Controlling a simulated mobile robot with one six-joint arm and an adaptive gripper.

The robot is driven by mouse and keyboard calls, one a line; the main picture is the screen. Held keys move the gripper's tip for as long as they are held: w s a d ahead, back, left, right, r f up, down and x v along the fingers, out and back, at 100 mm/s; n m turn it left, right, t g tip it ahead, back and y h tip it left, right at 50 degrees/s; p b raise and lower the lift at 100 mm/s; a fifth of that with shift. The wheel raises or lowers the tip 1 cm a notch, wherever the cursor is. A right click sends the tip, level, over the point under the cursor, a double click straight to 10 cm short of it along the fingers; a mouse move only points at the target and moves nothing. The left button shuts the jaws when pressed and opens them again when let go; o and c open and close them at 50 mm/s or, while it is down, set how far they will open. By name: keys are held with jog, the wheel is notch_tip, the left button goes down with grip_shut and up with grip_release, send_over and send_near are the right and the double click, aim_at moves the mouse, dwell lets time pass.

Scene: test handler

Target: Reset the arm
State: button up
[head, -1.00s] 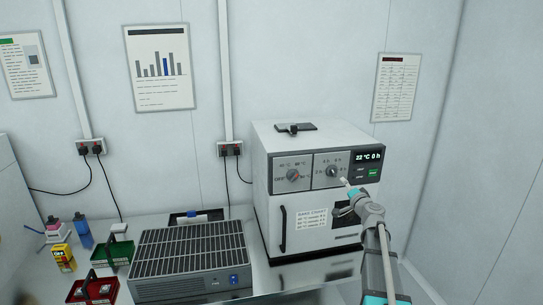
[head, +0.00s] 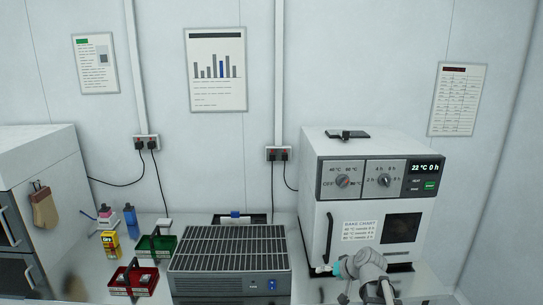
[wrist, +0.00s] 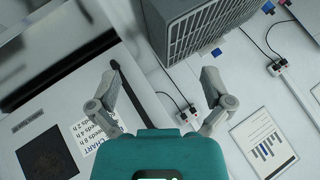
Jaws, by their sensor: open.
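My gripper (head: 322,270) is in front of the lower part of the white oven (head: 313,222), near the foot of its door handle. In the wrist view my gripper (wrist: 161,82) has its two fingers spread wide, with nothing between them but wall and bench. The oven's door is shut, and its display reads 22 °C 0 h. Two knobs (head: 343,181) sit on its grey panel. In the head view my arm comes up from the lower right, folded low before the oven. The fingertips are small in the head view.
A grey vented unit (head: 230,250) stands left of the oven. Further left are a green tray (head: 157,246), a red tray (head: 134,281), a yellow box (head: 110,244) and a blue bottle (head: 130,215). A grey cabinet (head: 40,165) with a hanging mitt stands at the far left.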

jog(key=s+f+g+h+b, duration=0.2)
jog(key=s+f+g, duration=0.1)
jog(key=s, duration=0.5)
jog(key=s+a+f+n+g+h+b, duration=0.1)
jog(key=s+f+g+h, duration=0.2)
jog(key=s+f, duration=0.3)
jog(key=shift+s+a+f+h+b, duration=0.15)
jog(key=shift+s+f+h+b, duration=0.2)
jog(key=shift+s, duration=0.7)
jog(key=shift+r, duration=0.1)
dwell(0.5)
